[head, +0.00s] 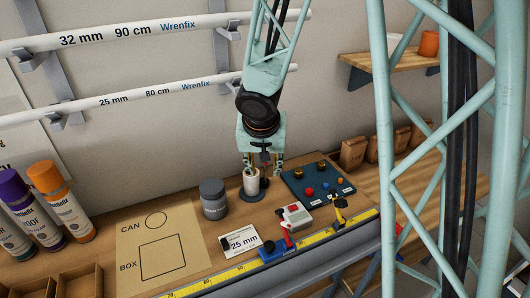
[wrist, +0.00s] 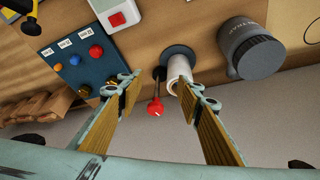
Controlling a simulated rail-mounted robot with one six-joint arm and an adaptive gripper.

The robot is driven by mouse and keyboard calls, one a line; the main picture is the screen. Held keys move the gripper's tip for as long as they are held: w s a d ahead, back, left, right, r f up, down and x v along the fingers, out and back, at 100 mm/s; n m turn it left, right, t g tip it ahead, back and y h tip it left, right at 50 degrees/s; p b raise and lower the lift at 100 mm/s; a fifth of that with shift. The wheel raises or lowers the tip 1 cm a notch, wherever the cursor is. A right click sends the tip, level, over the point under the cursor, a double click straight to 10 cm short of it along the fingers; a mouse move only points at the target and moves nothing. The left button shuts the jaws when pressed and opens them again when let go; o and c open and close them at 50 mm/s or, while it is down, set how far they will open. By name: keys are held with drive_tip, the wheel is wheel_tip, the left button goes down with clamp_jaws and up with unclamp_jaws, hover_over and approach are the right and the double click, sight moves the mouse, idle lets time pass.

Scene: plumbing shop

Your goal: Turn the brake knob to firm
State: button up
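No knob in view carries a readable brake or firm mark. In the wrist view, a red ball-ended lever (wrist: 155,108) shows between my fingers, beside a white roll (wrist: 179,72) on a dark round base (wrist: 178,51). The roll also shows upright in the head view (head: 251,183). My gripper (wrist: 160,86) is open and empty, pointing down over the roll area in the head view (head: 263,167). Contact cannot be told.
A grey can (head: 213,199) stands left of the roll. A white and red device (head: 295,216), a 25 mm card (head: 240,241) and a yellow ruler (head: 225,277) lie toward the front. Spray cans (head: 62,202) stand far left. Pipes (head: 150,96) hang on the wall behind.

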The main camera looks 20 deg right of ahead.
drive_tip(key=shift+w+d+p, duration=0.4)
drive_tip(key=shift+w+p, duration=0.25)
drive_tip(key=shift+w, duration=0.6)
drive_tip(key=shift+w+d+p, duration=0.4)
drive_tip(key=shift+w+p, duration=0.3)
drive_tip(key=shift+w, duration=0.6)
drive_tip(key=shift+w+d+p, duration=0.4)
drive_tip(key=shift+w+p, duration=0.25)
drive_tip(key=shift+w, duration=0.6)
drive_tip(key=shift+w+d+f, duration=0.1)
drive_tip(key=shift+w+f, duration=0.2)
drive_tip(key=shift+f, duration=0.3)
drive_tip(key=c, duration=0.8)
